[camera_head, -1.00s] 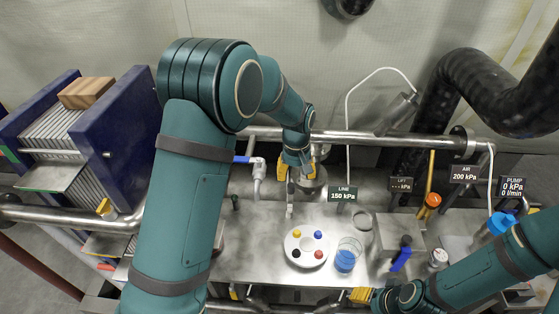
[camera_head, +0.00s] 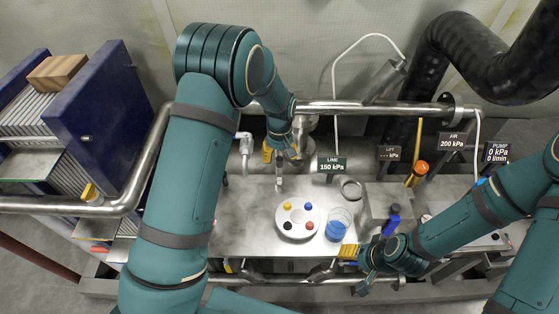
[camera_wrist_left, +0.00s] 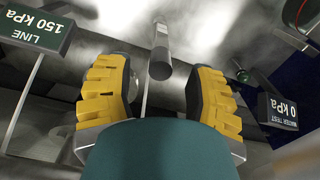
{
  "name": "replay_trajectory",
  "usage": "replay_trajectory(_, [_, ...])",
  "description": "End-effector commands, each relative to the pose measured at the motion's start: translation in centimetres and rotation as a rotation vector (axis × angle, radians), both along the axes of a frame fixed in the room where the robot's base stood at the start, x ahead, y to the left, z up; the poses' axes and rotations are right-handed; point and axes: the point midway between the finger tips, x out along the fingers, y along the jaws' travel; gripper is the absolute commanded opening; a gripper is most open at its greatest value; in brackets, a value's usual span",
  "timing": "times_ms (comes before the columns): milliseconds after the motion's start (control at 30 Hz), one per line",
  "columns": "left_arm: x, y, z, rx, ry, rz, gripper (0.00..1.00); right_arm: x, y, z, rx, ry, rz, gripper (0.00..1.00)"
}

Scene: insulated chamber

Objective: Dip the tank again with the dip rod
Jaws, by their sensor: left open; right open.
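My left gripper (camera_head: 285,157) points down over the back left of the metal bench, open and empty. In the left wrist view its two yellow-padded fingers (camera_wrist_left: 160,100) stand wide apart. A grey cylinder (camera_wrist_left: 160,52) shows just beyond the gap between them; it also shows below the gripper in the head view (camera_head: 279,183). A thin yellow rod with an orange knob (camera_head: 420,168) stands at the back right. I cannot tell which is the dip rod. A grey metal box (camera_head: 378,203) may be the tank. My right gripper (camera_head: 350,254) is at the bench's front edge, its fingertips partly unclear.
A white round tray (camera_head: 297,232) with several coloured knobs and a clear beaker of blue liquid (camera_head: 338,229) stand mid-bench. A blue-handled item (camera_head: 392,223) is near my right arm. A steel pipe (camera_head: 365,107) runs along the back. A plate stack (camera_head: 40,110) stands left.

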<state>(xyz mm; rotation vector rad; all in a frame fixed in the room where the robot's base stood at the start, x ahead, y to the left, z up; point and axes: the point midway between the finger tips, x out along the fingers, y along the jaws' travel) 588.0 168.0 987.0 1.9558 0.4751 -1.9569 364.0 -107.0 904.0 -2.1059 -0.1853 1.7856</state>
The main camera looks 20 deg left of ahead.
Motion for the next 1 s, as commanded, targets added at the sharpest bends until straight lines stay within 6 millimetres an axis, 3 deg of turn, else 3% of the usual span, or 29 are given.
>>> replay_trajectory(200, [0.0,0.0,-2.4,0.000,0.000,0.001,0.55,0.0,0.0,0.0,0.000,0.000,0.000,0.53])
replay_trajectory(600, [0.0,0.0,-2.9,0.000,-0.001,0.001,0.54,0.0,0.0,0.0,0.000,0.000,0.000,0.53])
replay_trajectory(767, [0.0,0.0,-2.8,0.000,0.000,0.001,0.00,0.0,0.0,0.0,0.000,0.000,0.000,0.53])
replay_trajectory(1000, [0.0,0.0,-3.1,0.000,0.000,0.001,0.00,0.0,0.0,-0.2,0.000,0.000,0.000,0.53])
